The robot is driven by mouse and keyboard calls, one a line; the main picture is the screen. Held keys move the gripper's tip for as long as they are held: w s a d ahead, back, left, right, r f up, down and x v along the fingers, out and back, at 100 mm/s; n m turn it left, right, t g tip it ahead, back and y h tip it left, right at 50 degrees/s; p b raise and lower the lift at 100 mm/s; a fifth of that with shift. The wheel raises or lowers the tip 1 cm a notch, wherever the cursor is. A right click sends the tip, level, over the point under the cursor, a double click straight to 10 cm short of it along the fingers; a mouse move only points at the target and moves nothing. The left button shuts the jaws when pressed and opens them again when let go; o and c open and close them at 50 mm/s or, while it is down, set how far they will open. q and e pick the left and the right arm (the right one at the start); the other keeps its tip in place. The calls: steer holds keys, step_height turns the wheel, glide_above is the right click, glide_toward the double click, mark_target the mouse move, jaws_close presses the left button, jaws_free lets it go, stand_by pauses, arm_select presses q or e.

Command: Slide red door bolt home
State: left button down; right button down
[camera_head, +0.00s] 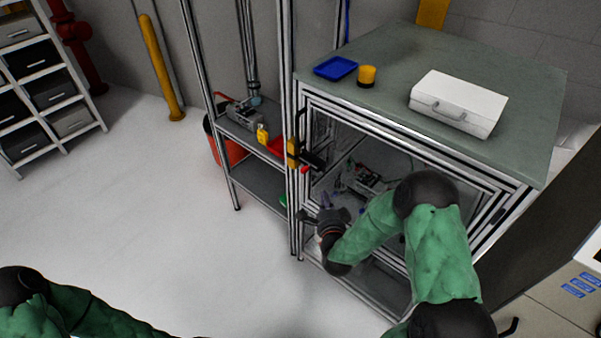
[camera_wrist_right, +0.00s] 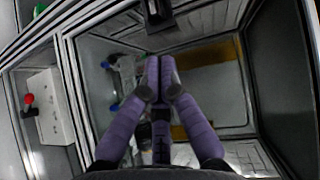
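A small red part (camera_head: 305,170), which looks like the door bolt's knob, sits on the front left post of the framed cabinet, just below a black fitting (camera_head: 314,160). In the right wrist view a red knob (camera_wrist_right: 28,99) with a dark stub stands beside a pale box at the left; I cannot tell whether it is the same part. My right gripper (camera_head: 312,216) is low at the cabinet's front left, below the red part and apart from it. In the right wrist view its purple fingers (camera_wrist_right: 160,62) meet at the tips with nothing visible between them. My left gripper is out of view.
The cabinet top (camera_head: 390,75) carries a blue tray (camera_head: 335,68), a yellow cylinder (camera_head: 367,76) and a white case (camera_head: 458,103). A shelf rack (camera_head: 258,183) stands left of the cabinet. Equipment (camera_head: 362,180) shows inside the cabinet. The floor at left is clear.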

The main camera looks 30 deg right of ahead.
mark_target(305, 170)
stand_by(0.3)
steer(key=a+x, duration=0.1)
steer(key=x, duration=0.3)
steer(key=b+x, duration=0.1)
steer(key=x, duration=0.3)
steer(key=w+a+x, duration=0.1)
steer(key=x, duration=0.4)
steer(key=shift+a+f+b, duration=0.1)
steer(key=shift+a+b, duration=0.2)
steer(key=shift+b, duration=0.1)
steer(key=shift+w+a+f+b, duration=0.1)
steer(key=shift+w+a+b, duration=0.25)
steer(key=shift+w+b, duration=0.3)
steer(key=shift+w+a+b, duration=0.3)
steer(key=shift+w+b, duration=0.1)
steer(key=shift+w, duration=0.4)
steer(key=shift+d, duration=0.1)
